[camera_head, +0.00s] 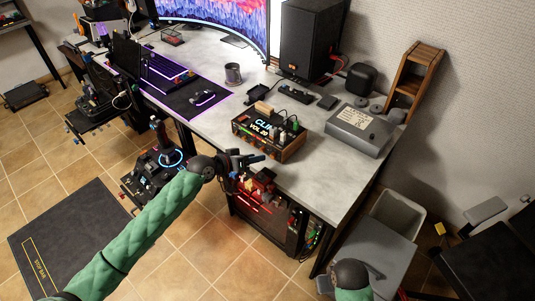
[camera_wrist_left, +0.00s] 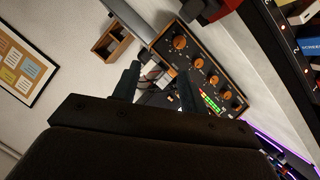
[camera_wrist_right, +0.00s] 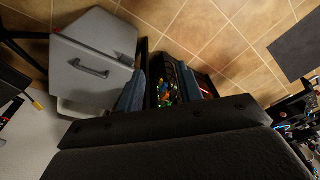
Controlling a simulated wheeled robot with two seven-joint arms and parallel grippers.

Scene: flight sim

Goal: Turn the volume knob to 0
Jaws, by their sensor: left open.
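The volume box (camera_head: 268,132) is a dark unit with wooden-coloured edges near the front of the grey desk; its display reads "VOL 20". My right gripper (camera_wrist_right: 167,88) is open and empty, low at the desk's right end.
A grey case (camera_head: 358,130) with a paper label lies right of the box. A black speaker (camera_head: 312,40), a mug (camera_head: 233,73) and a keyboard mat (camera_head: 190,97) stand behind and left. A computer tower (camera_head: 270,213) is under the desk. A grey bin (camera_head: 398,212) stands at the right.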

